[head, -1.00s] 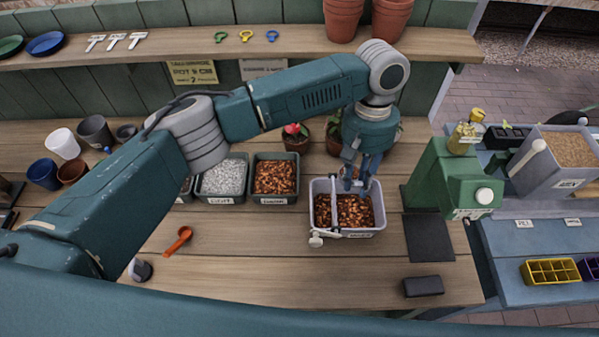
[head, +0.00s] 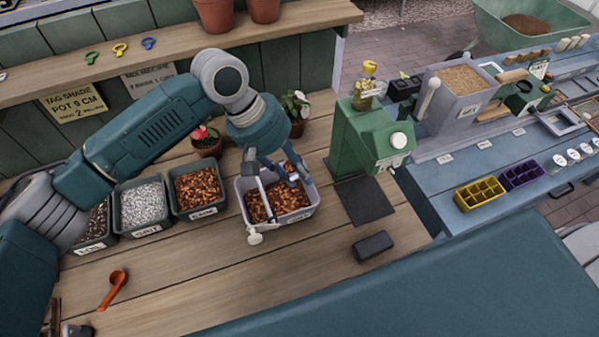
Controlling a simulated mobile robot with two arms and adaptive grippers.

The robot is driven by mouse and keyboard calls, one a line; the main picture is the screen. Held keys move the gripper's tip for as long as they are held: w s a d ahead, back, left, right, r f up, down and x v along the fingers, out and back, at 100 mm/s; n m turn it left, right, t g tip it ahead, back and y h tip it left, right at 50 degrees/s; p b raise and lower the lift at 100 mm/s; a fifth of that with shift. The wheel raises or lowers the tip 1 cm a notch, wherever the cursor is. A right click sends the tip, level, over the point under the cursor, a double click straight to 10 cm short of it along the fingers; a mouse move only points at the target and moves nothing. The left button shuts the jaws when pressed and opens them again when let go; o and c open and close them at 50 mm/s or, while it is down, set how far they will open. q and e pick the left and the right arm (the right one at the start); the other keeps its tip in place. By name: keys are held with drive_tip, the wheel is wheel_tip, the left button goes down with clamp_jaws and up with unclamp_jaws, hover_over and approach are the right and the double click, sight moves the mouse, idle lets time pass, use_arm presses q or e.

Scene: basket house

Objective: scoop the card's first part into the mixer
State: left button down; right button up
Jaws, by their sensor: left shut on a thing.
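A pale grey tub (head: 243,206) with a white bar across it and a knobbed handle (head: 255,238) stands mid-bench and contains brown chips. It looks like the mixer. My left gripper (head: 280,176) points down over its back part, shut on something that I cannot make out. An orange scoop (head: 115,283) lies on the bench at the lower left. Labelled bins of dark soil (head: 95,228), white grit (head: 143,207) and brown chips (head: 199,189) stand in a row left of the tub. A card (head: 150,84) hangs behind; its small print is unclear. My right gripper is not in view.
A green machine (head: 368,135) with a dark mat (head: 362,200) stands right of the tub. A dark block (head: 373,245) lies in front. Potted plants (head: 207,143) stand behind the bins. The bench front is mostly clear. A blue counter holds seed trays (head: 480,193).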

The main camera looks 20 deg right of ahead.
use_arm(q)
drive_tip(key=shift+a+f+h+b, duration=0.65)
drive_tip(key=shift+f+h+b, duration=0.35)
drive_tip(key=shift+b, duration=1.75)
drive_tip(key=h+b, duration=0.2)
drive_tip(key=a+f+t+h+b, duration=0.1)
drive_tip(key=h+b, duration=0.1)
drive_tip(key=a+n+h+b, duration=0.1)
drive_tip(key=h+b, duration=0.1)
drive_tip(key=shift+s+a+f, duration=0.1)
drive_tip(key=shift+s+f, duration=0.15)
drive_tip(key=shift+s, duration=0.05)
